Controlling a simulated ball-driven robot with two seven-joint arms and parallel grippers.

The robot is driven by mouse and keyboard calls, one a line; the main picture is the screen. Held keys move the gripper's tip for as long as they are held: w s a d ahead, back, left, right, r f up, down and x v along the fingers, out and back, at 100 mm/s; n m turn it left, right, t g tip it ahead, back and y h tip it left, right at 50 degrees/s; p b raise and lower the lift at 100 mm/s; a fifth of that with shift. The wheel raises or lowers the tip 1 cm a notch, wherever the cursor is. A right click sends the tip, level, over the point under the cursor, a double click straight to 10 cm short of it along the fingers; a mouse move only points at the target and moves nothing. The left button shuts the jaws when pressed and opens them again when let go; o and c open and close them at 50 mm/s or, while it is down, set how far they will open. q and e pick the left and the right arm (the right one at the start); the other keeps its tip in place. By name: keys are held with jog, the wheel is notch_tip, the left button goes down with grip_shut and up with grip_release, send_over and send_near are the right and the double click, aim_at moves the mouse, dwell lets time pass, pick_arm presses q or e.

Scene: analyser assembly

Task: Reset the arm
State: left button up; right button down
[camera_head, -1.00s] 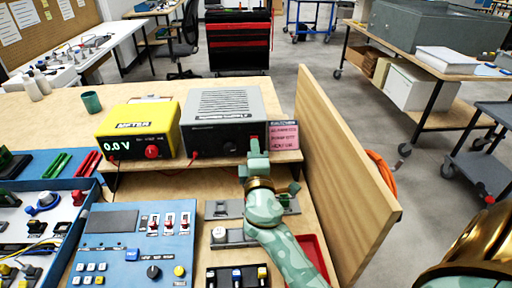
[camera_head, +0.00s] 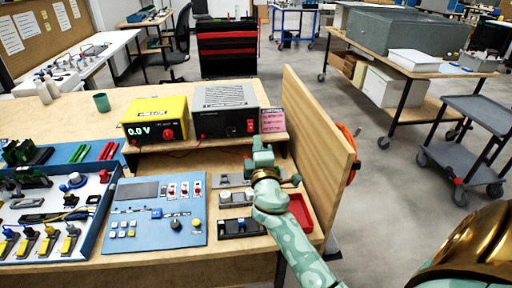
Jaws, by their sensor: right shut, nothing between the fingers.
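My right arm, mottled pale green with a bronze joint, reaches in from the bottom right. My right gripper (camera_head: 262,150) is shut and empty. It is just in front of the grey power supply (camera_head: 223,112), below and slightly right of its red switch (camera_head: 250,126). A gap shows between the gripper and the switch. The yellow meter (camera_head: 156,120) stands left of the supply and reads 0.0 V. My left gripper is not in view.
A pink note (camera_head: 272,120) sits right of the supply. A wooden side panel (camera_head: 318,150) rises close right of my arm. A blue control panel (camera_head: 150,235), a parts tray (camera_head: 103,222) and a red tray (camera_head: 300,213) lie on the bench.

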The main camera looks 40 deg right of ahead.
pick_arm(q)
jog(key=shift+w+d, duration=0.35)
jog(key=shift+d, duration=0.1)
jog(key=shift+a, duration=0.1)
